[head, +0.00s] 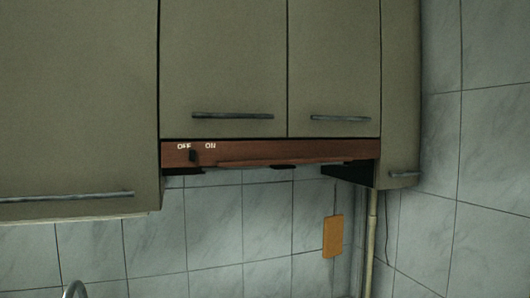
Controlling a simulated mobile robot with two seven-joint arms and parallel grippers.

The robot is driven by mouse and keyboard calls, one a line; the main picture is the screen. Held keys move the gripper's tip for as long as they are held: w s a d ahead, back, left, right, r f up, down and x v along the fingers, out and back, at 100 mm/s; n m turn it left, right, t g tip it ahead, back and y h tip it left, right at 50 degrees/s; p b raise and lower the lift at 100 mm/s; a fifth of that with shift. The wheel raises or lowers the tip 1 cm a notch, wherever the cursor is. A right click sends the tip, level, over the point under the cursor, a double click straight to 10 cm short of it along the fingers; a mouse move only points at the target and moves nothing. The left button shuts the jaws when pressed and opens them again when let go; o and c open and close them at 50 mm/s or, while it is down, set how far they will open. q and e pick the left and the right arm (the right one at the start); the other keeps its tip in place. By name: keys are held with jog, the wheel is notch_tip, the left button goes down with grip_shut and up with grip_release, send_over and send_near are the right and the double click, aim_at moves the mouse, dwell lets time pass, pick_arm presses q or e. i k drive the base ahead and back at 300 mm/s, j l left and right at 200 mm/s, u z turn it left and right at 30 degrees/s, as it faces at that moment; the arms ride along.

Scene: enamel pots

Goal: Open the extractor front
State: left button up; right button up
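The extractor front (275,150) is a reddish-brown strip under the two middle wall cupboards in the head view. White OFF and ON labels and a small dark switch (193,156) are at its left end, with the switch nearer OFF. A thin lip runs along its lower edge towards the right. Dark parts show just beneath it. I cannot tell from this view how far the front stands out. Neither of my grippers is in view.
Grey-green cupboards with bar handles (232,115) sit above and beside the front. Below are a tiled wall (215,235), an orange board (333,236), a vertical pipe (370,240) and a curved metal piece (75,289). The space just under the front looks clear.

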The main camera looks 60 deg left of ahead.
aim_at(250, 152)
jog(key=k+l+u, duration=0.1)
jog(key=u, duration=1.35)
jog(key=i+u, duration=0.1)
jog(key=l+u, duration=0.2)
jog(key=u, duration=0.2)
jog(key=k+l+u, duration=0.1)
jog(key=u, duration=0.3)
